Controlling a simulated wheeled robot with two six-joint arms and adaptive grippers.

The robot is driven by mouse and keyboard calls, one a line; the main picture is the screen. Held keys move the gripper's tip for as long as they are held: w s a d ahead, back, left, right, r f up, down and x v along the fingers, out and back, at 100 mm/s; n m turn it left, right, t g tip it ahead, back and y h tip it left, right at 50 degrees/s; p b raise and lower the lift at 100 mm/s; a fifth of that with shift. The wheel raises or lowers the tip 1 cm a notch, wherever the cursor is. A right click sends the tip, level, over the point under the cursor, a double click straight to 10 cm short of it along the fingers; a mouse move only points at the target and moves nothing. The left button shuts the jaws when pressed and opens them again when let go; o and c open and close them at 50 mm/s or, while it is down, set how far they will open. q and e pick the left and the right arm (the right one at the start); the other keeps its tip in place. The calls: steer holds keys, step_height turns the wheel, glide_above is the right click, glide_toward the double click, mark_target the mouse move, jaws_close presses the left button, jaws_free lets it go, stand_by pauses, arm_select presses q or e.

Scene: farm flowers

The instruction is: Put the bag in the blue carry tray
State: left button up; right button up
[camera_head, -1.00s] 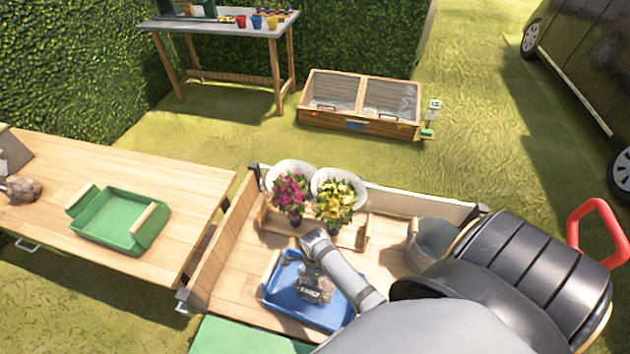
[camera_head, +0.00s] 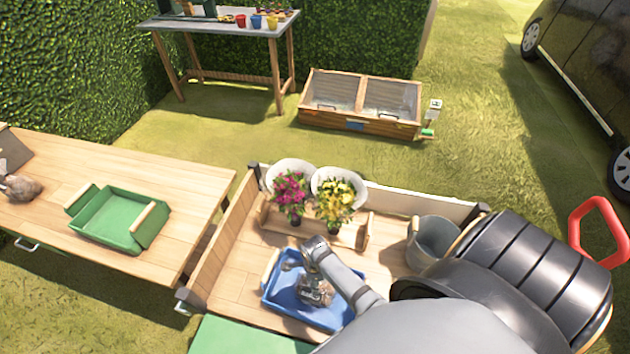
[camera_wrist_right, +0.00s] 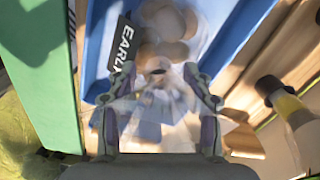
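The blue carry tray (camera_head: 341,315) lies on the wooden bed of the cart; its blue wall also shows in the right wrist view (camera_wrist_right: 98,50). The bag (camera_head: 316,292), clear with brown round contents, lies tilted inside the tray. In the right wrist view, the bag (camera_wrist_right: 168,22) has a dark label reading "EARLY". My right gripper (camera_head: 291,265) is low over the tray, beside the bag. In its wrist view, the right gripper's fingers (camera_wrist_right: 157,85) stand apart, with the bag's clear plastic beyond them. I cannot tell if they touch it. My left gripper is not in view.
A shelf with pink flowers (camera_head: 290,190) and yellow flowers (camera_head: 338,196) stands behind the tray. A grey bucket (camera_head: 432,240) is to its right. A green tray (camera_head: 105,232) and a brown bundle (camera_head: 20,188) are on the left table (camera_head: 190,190).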

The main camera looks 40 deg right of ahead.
step_height(320, 180, up, 12)
steer(key=shift+r+p, duration=0.1)
steer(key=shift+p, duration=0.6)
steer(key=shift+r, duration=0.1)
